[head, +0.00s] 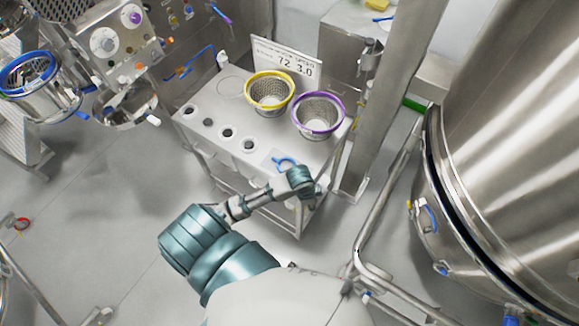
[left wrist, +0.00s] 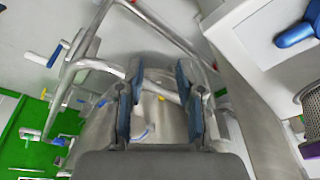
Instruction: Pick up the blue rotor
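The blue rotor (head: 285,163) lies on the front right part of the white cart top (head: 262,157). It has a ring-like part and short arms. In the left wrist view a blue lobed piece of it (left wrist: 297,32) shows at the upper right edge, on the white surface. My left arm reaches to the cart's front right corner. My left gripper (left wrist: 158,92) is open and empty, with its two fingers apart and pointing past the cart, to the side of the rotor. In the head view its fingers are too small to make out clearly. My right gripper is in neither view.
A yellow-rimmed basket (head: 270,75) and a purple-rimmed basket (head: 318,98) stand on the cart behind the rotor. Several round holes line the cart's front. A steel post (head: 386,95), a pipe rail (head: 368,230) and a large steel vessel (head: 505,130) are to the right.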

